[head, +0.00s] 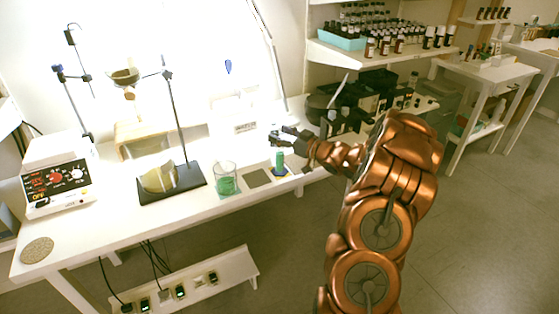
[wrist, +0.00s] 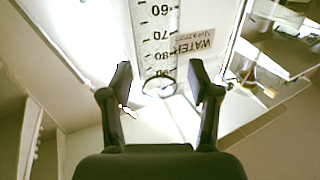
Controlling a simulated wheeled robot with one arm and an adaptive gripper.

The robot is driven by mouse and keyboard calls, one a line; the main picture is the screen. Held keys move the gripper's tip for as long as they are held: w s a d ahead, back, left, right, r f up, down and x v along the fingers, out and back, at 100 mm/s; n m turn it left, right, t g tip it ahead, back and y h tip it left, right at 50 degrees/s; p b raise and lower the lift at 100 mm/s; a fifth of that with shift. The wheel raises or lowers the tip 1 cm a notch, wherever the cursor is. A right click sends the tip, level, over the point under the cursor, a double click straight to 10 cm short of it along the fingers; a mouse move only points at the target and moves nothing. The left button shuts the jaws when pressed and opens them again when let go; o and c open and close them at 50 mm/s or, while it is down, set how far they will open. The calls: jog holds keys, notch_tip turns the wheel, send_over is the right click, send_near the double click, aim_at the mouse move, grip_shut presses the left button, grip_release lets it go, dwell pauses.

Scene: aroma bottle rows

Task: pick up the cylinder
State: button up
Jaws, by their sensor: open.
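The cylinder (head: 280,160) stands upright near the front edge of the white table, with green in its lower part and a dark base under it. My gripper (head: 274,134) is just above the green part, and its dark fingers partly hide the cylinder's upper part. In the wrist view a clear scaled column (wrist: 157,40) with marks from 60 to 90 appears beyond my gripper (wrist: 161,85). Its ringed end appears between the two spread fingertips. The fingers are apart and grip nothing; I cannot tell whether they touch the column.
A glass beaker (head: 226,180) with green liquid stands to the left. Beside it is a black stand (head: 180,130) with a flask at its base. A dark square pad (head: 257,178) lies between beaker and cylinder. Black equipment (head: 385,90) stands to the right.

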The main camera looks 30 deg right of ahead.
jog(key=shift+w+a, duration=0.15)
jog(key=shift+w, duration=0.15)
jog(key=shift+c, duration=0.3)
grip_shut()
